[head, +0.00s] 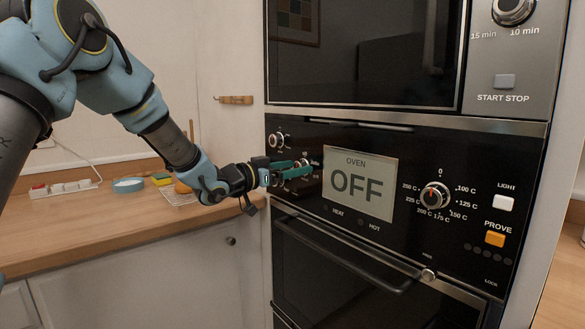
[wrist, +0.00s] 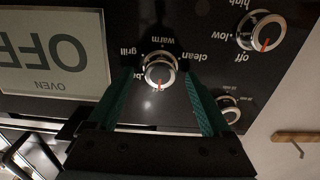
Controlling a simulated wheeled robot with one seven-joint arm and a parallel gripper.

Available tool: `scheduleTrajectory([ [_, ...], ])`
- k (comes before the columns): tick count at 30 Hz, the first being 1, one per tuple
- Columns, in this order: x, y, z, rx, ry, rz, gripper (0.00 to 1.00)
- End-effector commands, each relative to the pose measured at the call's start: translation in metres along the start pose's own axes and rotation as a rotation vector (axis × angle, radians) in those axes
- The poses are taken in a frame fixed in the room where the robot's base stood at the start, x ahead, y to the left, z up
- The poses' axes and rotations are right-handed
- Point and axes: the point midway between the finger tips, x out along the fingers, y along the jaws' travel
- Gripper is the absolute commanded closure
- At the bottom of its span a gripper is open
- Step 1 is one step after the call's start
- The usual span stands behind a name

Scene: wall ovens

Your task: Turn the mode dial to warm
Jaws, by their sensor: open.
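The mode dial is a silver knob (wrist: 160,71) with a red pointer mark, on the black oven panel, shown upside down in the wrist view. The labels "warm", "clean", "grill" and one partly hidden label surround it. The red mark points to the picture's bottom, away from "warm". My gripper (wrist: 158,88) is open, its two green fingers on either side of the dial with gaps visible; contact is not seen. In the head view my gripper (head: 300,171) is at the panel's left part and largely hides the mode dial.
The oven display (head: 360,185) reads OFF. A temperature dial (head: 435,197) is right of it, with a white LIGHT button (head: 504,203) and orange PROVE button (head: 495,239). Another knob (wrist: 261,32) marked high, low, off and a smaller knob (wrist: 229,108) are near my gripper. An oven handle (head: 340,260) runs below.

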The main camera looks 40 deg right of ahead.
Motion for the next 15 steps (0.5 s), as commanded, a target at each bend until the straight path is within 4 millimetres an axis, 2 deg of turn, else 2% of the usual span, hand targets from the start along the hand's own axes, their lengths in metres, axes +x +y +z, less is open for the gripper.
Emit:
scheduleTrajectory([
  [2, -0.0001, 0.0, 0.0001, 0.0, 0.0, 0.0, 0.17],
  [15, -0.0004, 0.0, 0.0, 0.0, 0.0, 0.0, 0.65],
])
